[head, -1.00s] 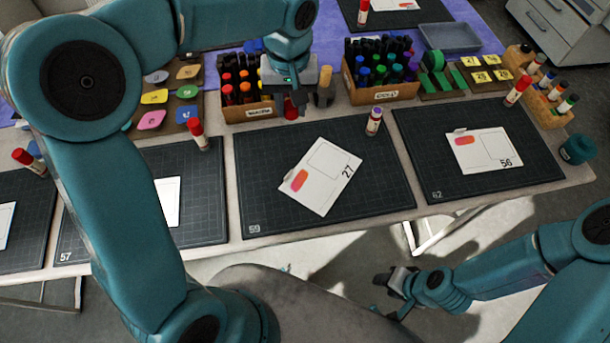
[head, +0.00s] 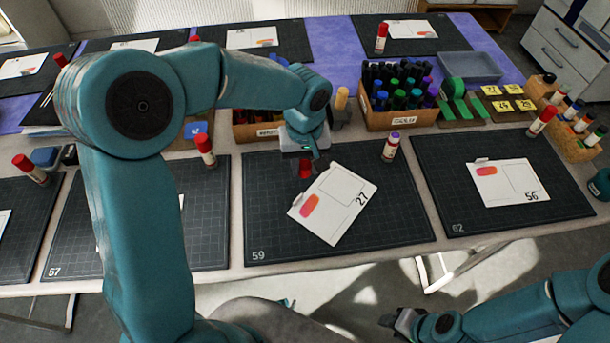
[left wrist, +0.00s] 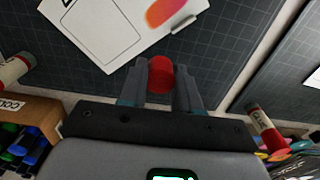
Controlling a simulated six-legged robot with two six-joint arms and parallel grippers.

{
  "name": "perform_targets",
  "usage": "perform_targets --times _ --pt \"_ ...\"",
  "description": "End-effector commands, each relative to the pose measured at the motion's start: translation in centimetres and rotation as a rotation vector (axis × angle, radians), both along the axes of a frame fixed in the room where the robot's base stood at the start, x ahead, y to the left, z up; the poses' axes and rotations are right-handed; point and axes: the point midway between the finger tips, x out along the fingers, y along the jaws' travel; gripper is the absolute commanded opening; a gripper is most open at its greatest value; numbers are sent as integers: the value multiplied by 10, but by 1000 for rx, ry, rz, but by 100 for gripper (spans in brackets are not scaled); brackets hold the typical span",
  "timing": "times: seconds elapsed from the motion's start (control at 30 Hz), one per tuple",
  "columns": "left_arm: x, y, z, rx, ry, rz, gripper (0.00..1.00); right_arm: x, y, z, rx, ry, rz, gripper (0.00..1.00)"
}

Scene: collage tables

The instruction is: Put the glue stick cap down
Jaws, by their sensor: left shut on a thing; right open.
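The red glue stick cap (left wrist: 161,74) is held between the two fingers of my left gripper (left wrist: 160,88) in the left wrist view. In the head view the cap (head: 305,168) shows below my left gripper (head: 304,160), over the back part of the dark mat marked 59 (head: 270,215). I cannot tell whether the cap touches the mat. A white card marked 27 (head: 345,190) lies on this mat, just right of the cap. A glue stick with a purple top (head: 391,147) stands upright at the mat's back right. My right gripper (head: 395,322) is open and empty, low in front of the table.
A cardboard box of markers (head: 395,118) stands behind the mat. Another box (head: 250,131) is partly hidden by my left arm. A red-capped glue stick (head: 205,151) stands at left. The mat's front left area is bare.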

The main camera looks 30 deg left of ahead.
Motion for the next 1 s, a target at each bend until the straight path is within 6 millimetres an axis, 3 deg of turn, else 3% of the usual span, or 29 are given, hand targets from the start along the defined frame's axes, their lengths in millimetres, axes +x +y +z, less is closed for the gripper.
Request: perform_targets --times 0.3,0.8,0.83,0.87,0.9,1.0 --pt "-1 0 -43 -1 3 0 4 0 0 -4 0 0 0 43" --pt "0 0 -52 -1 1 0 4 0 0 -12 0 0 0 43" --pt "0 0 -50 -1 1 0 42 0 0 -10 0 0 0 43" --pt "0 0 -50 -1 1 0 51 0 0 -10 0 0 0 43" --pt "0 0 -50 -1 1 0 57 0 0 -10 0 0 0 43" --pt "0 0 -50 -1 1 0 57 0 0 -10 0 0 0 43"
